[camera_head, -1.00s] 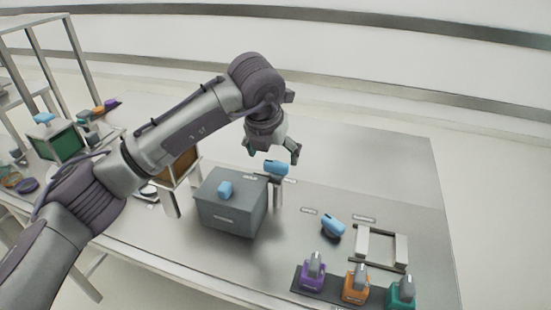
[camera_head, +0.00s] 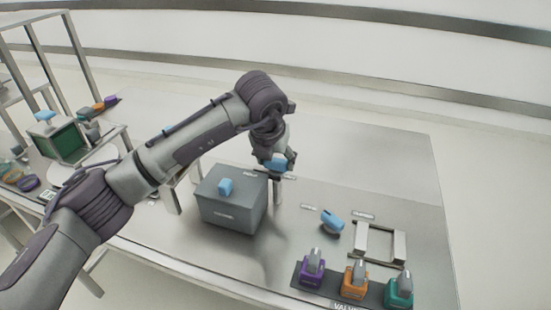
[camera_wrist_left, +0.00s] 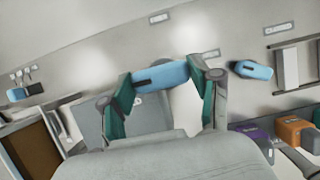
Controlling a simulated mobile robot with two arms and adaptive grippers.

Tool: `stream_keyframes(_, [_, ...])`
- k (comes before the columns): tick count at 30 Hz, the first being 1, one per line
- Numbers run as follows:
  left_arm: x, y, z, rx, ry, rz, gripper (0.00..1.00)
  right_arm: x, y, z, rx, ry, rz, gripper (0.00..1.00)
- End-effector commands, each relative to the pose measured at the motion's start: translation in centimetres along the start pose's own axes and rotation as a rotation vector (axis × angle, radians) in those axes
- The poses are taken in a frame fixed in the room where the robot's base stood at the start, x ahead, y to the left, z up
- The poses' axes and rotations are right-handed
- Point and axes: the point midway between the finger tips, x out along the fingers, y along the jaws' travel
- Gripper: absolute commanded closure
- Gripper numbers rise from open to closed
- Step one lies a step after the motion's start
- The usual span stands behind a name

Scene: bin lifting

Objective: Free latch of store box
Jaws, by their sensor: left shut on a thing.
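My left gripper (camera_head: 276,163) is over this post and shut on the blue handle. In the left wrist view the blue handle (camera_wrist_left: 161,76) lies between the green fingertips, with the grey box (camera_wrist_left: 92,118) below and behind it. The gripper partly hides the handle in the head view. I cannot tell which part is the latch. My right gripper is not in view.
A loose-looking blue piece (camera_head: 331,222) and a metal frame (camera_head: 378,243) are to the right. Purple (camera_head: 312,269), orange (camera_head: 354,283) and teal (camera_head: 398,291) valve-like units stand at the front right. A green-fronted box (camera_head: 68,143) is at left. The table's back right is clear.

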Motion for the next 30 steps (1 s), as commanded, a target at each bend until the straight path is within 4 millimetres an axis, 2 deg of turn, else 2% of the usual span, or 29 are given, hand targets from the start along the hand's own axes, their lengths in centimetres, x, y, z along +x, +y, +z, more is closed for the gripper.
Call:
stream_keyframes(8, [0.1,0.1,0.0,0.026,-0.001,-0.009,0.72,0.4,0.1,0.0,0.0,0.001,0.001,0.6])
stream_keyframes(14, [0.2,0.1,0.0,0.115,-0.002,-0.046,0.72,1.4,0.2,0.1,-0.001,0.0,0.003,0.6])
stream_keyframes(22, [0.2,0.3,0.1,0.327,-0.002,-0.134,0.72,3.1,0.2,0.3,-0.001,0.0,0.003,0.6])
stream_keyframes(30, [0.1,0.3,0.3,0.562,-0.002,-0.232,0.72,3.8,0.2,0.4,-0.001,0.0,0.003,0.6])
